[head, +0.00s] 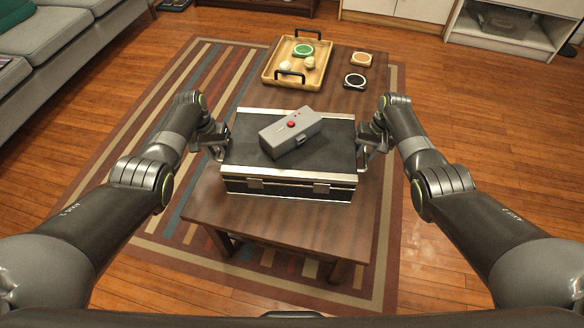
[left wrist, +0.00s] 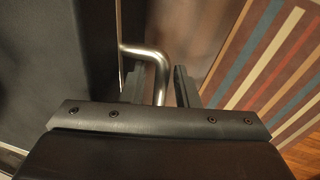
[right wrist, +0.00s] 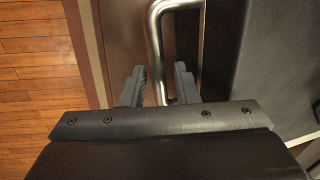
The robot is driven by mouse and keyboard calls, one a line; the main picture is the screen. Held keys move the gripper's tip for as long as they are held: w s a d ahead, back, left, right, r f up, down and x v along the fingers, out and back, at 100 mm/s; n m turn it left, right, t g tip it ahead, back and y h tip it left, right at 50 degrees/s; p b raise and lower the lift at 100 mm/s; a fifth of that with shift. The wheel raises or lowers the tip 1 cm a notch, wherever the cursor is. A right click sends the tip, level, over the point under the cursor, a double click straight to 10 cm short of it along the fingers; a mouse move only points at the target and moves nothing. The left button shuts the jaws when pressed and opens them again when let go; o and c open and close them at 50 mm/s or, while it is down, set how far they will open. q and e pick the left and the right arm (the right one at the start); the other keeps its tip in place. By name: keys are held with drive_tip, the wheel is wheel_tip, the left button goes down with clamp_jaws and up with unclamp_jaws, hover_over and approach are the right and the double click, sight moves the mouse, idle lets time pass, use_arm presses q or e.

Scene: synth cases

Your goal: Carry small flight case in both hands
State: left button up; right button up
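The small flight case (head: 240,150) is black with silver edges and two front latches. It appears to rest level on the wooden coffee table (head: 225,205). A grey box with a red button (head: 291,130) lies askew on its lid. My left gripper (head: 215,146) is at the case's left side. In the left wrist view its fingers stand open around a metal side handle (left wrist: 160,72), with gaps on both sides. My right gripper (head: 366,150) is at the right side. In the right wrist view its open fingers straddle the other handle (right wrist: 155,40), also with gaps.
A wooden tray (head: 268,72) with dark handles, holding a green-topped item and small pale round things, stands behind the case. An orange coaster (head: 361,59) and a black coaster (head: 355,81) lie right of it. A grey sofa (head: 60,45) is at left; a striped rug lies below.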

use_arm(q)
drive_tip(key=shift+o, duration=0.3)
use_arm(e)
drive_tip(key=shift+o, duration=0.3)
drive_tip(key=shift+r, duration=0.1)
use_arm(q)
wheel_tip(320, 180, up, 12)
drive_tip(key=a, duration=0.2)
drive_tip(key=shift+w+f, duration=0.15)
use_arm(e)
wheel_tip(320, 180, up, 12)
drive_tip(key=d, duration=0.2)
use_arm(q)
drive_tip(key=shift+a, duration=0.1)
use_arm(e)
drive_tip(key=shift+s+d+f, duration=0.1)
drive_tip(key=shift+f, duration=0.1)
